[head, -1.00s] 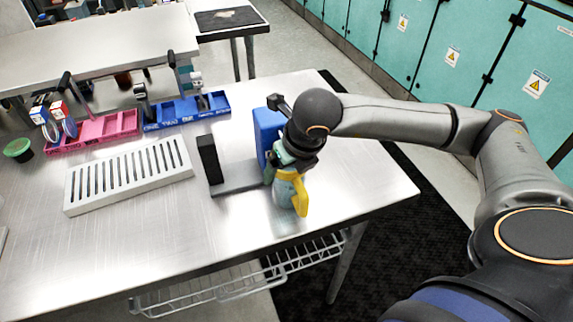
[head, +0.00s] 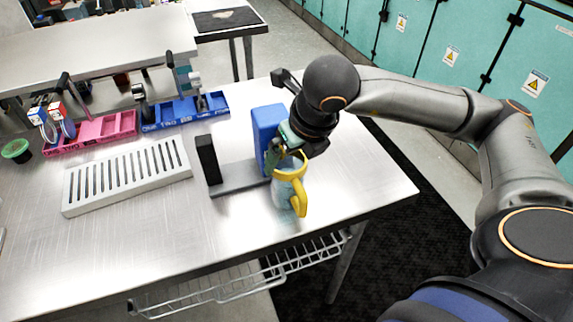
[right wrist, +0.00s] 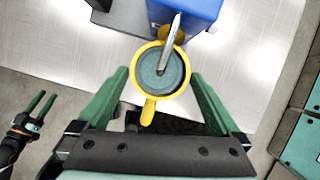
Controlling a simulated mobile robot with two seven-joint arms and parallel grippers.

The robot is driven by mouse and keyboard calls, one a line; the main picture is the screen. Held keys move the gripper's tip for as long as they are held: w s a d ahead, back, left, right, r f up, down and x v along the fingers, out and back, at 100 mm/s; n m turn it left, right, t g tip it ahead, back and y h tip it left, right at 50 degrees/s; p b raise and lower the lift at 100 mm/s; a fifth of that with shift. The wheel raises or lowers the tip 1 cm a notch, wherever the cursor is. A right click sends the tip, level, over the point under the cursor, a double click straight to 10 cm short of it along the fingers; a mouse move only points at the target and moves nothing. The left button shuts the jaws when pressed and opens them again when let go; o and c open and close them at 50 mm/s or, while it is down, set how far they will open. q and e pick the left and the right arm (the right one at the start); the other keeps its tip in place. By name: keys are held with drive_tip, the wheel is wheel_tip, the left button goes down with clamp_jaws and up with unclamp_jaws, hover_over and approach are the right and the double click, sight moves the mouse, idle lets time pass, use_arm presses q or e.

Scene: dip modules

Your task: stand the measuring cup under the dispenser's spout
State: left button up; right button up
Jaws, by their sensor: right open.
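The measuring cup (head: 283,196) has a clear bluish body, a yellow rim and a yellow handle. It stands at the near end of the blue dispenser (head: 266,122). In the right wrist view, the metal spout (right wrist: 170,45) of the dispenser (right wrist: 185,10) reaches over the mouth of the cup (right wrist: 149,112). My right gripper (head: 288,150) is open behind and above the cup. In the right wrist view its green fingers (right wrist: 160,76) are spread to either side of the cup, clear of it. My left gripper (right wrist: 42,103) shows small at the left, fingers apart and empty.
A grey base plate (head: 240,178) with a black block (head: 208,160) adjoins the dispenser. A white slotted rack (head: 75,202), pink tray (head: 105,127) and blue tray (head: 180,111) lie to the left. The table front is clear.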

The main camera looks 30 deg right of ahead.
drive_tip(key=v, duration=0.6)
